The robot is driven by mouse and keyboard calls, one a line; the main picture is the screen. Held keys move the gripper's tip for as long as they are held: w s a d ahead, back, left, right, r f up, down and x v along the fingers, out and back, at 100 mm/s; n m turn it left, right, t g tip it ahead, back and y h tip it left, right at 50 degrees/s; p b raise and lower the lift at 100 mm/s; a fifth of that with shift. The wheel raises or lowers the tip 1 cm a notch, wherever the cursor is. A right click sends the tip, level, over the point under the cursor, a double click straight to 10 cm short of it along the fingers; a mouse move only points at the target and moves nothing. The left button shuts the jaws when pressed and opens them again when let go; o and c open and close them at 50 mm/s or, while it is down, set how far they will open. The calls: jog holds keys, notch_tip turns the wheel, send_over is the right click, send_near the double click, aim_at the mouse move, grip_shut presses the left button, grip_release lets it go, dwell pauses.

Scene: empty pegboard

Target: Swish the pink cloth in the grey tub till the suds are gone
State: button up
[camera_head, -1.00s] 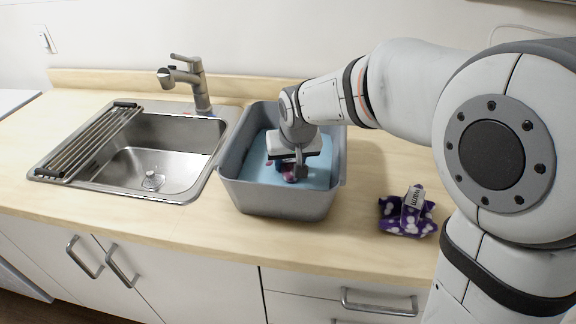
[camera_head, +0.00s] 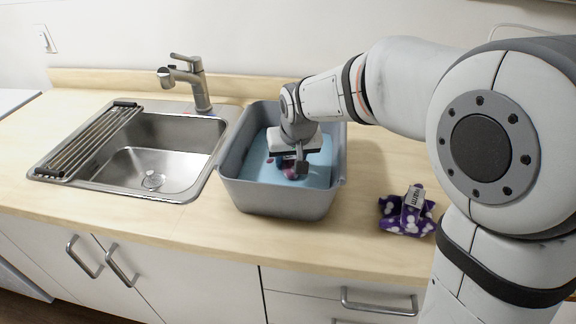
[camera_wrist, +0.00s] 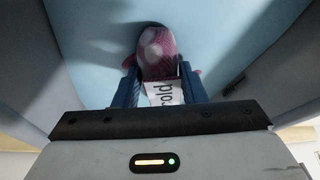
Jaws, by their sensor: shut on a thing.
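The grey tub (camera_head: 275,199) stands on the counter to the right of the sink and holds light blue water (camera_head: 258,165). My gripper (camera_head: 299,168) is down inside the tub, over the water. In the wrist view my gripper (camera_wrist: 160,88) is shut on the pink cloth (camera_wrist: 158,50), which has pale spots and a white tag ending in "old". In the head view only a small part of the pink cloth (camera_head: 288,164) shows beneath my gripper. No white suds stand out on the visible water.
A purple cloth with white spots (camera_head: 408,216) and a tag reading "warm" lies on the counter right of the tub. The steel sink (camera_head: 150,160) with a rolled drying rack (camera_head: 92,140) and a faucet (camera_head: 190,80) is at left.

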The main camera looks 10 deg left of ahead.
jog(key=shift+s, duration=0.45)
jog(key=shift+w, duration=0.1)
jog(key=shift+w+p, duration=0.3)
jog(key=shift+w, duration=1.15)
jog(key=shift+s, duration=0.1)
jog(key=shift+s+b, duration=0.5)
jog(key=shift+s, duration=0.9)
jog(key=shift+w+p, duration=0.35)
jog(key=shift+w, duration=1.15)
